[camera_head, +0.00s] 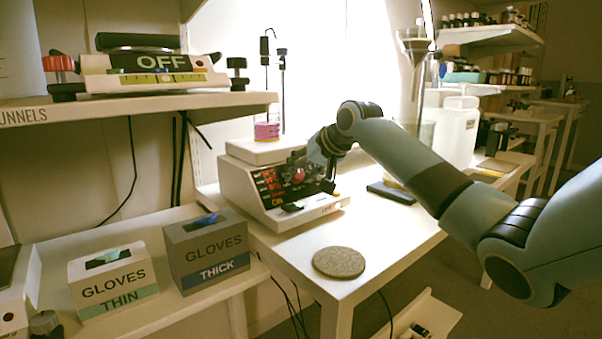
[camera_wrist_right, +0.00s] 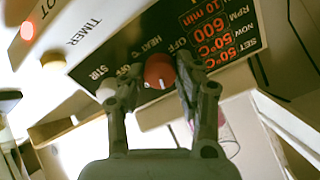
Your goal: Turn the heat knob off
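The heat knob (camera_wrist_right: 159,71) is a red round knob with a white mark on the front panel of the white hot plate (camera_head: 262,191). "HEAT" and "OFF" are printed near it; its mark points away from the printed OFF in the right wrist view. The knob also shows small in the head view (camera_head: 298,174). My right gripper (camera_wrist_right: 160,76) is at the panel, its fingers apart on either side of the knob. Contact is hard to tell. The red display (camera_wrist_right: 208,35) reads 50°C, 600 RPM and 10 min. My left gripper is out of view.
A beaker of pink liquid (camera_head: 267,131) stands on the hot plate. A round cork mat (camera_head: 339,262) lies in front on the table. Glove boxes (camera_head: 206,250) stand at left. A red HOT light (camera_wrist_right: 28,31) glows. A white knob (camera_wrist_right: 105,91) sits beside the heat knob.

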